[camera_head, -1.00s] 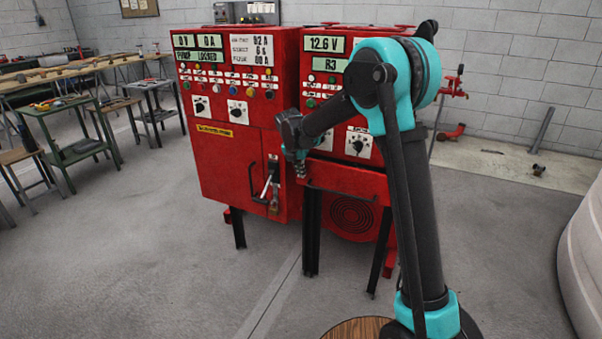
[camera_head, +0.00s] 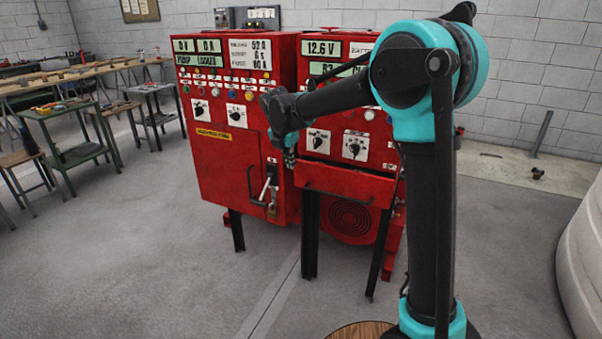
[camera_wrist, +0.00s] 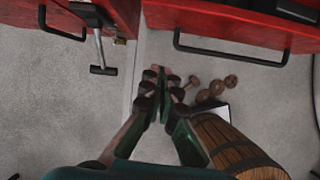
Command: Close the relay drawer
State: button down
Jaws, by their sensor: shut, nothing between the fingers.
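The relay drawer (camera_head: 350,184) is a red drawer with a black bar handle, low on the right-hand red cabinet (camera_head: 340,110). It stands out from the cabinet front. In the wrist view its red front (camera_wrist: 240,22) and black handle (camera_wrist: 230,56) show along the top. My gripper (camera_head: 290,160) is at the drawer's left front corner in the head view; whether it touches cannot be told. In the wrist view my gripper (camera_wrist: 163,80) has its fingers together and empty, below and left of the handle. The drawer's inside cannot be made out.
The left-hand red cabinet (camera_head: 225,165) has a door with a black handle and lever (camera_head: 268,187). A wooden barrel (camera_wrist: 232,145) and rusty round parts (camera_wrist: 212,90) are low in the wrist view. Workbenches (camera_head: 70,85) stand at the left. The floor in front is mostly clear.

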aim_at(322, 174)
jog(key=s+d+f+m+t+y, duration=0.1)
jog(key=s+d+m+y, duration=0.15)
jog(key=d+m, duration=0.45)
jog(key=s+d+f+m+t+y, duration=0.1)
jog(key=s+d+m+t, duration=0.15)
jog(key=m, duration=0.85)
jog(key=shift+g, duration=0.35)
jog(key=x, duration=0.9)
jog(key=shift+w+d+f, duration=0.15)
jog(key=shift+w+f, duration=0.05)
jog(key=shift+w+d, duration=0.25)
jog(key=shift+w, duration=0.3)
jog(key=shift+w+d, duration=0.25)
jog(key=shift+w, duration=0.35)
jog(key=shift+w+d, duration=0.2)
jog(key=shift+w, duration=0.45)
jog(key=w, duration=0.1)
jog(key=w+d, duration=0.1)
jog(key=w, duration=0.2)
jog(key=shift+w+d+r, duration=0.1)
jog(key=shift+w+d, duration=0.1)
jog(key=shift+d, duration=0.1)
jog(key=shift+s, duration=0.1)
